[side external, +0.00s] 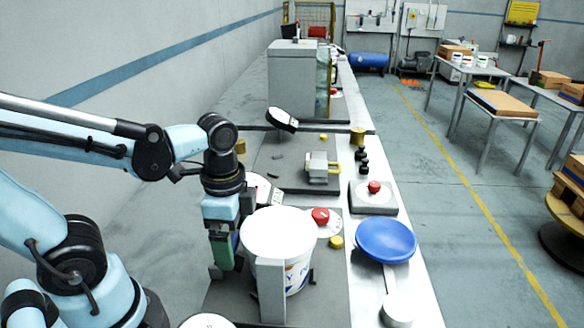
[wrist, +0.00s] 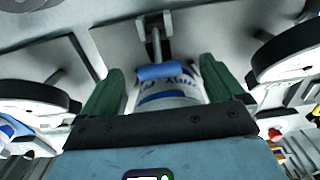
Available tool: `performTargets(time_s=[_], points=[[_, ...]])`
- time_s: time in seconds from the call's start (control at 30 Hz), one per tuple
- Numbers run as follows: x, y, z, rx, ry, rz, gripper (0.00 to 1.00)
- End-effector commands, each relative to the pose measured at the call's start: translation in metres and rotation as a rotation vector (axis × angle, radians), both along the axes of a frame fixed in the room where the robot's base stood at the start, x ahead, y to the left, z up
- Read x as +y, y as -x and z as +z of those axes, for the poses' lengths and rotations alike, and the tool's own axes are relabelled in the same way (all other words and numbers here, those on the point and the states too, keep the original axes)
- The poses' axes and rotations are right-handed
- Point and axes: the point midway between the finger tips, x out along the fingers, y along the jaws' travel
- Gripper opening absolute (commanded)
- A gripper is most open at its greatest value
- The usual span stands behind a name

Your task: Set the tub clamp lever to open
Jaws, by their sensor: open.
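The white tub (side external: 278,235) with blue lettering stands upright in a grey fixture (side external: 271,290) in the side view. In the wrist view, a metal lever with a blue grip (wrist: 163,72) reaches from a grey bracket, in front of a white surface with blue lettering. I take this as the clamp lever; it is hidden in the side view. My gripper (side external: 224,258) points down just left of the tub. In the wrist view its green fingers (wrist: 163,88) are apart, with the blue grip between them. Whether they touch it I cannot tell.
A blue round dish (side external: 385,239) and red knobs (side external: 320,215) (side external: 374,187) sit to the right on the bench. A small yellow cylinder (side external: 336,242) is close to the tub. A grey device with a yellow handle (side external: 321,167) and a tall grey cabinet (side external: 293,80) stand farther back.

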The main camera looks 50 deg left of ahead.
Motion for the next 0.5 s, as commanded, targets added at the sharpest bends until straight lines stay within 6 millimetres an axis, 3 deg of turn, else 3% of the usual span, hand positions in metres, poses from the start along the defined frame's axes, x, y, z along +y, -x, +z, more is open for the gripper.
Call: performTargets(time_s=[0.07, 0.5], points=[[0.0000, 0.0000, 0.0001, 0.000, 0.000, 0.000, 0.88], [0.0001, -0.0001, 0.0003, 0.000, 0.000, 0.000, 0.20]])
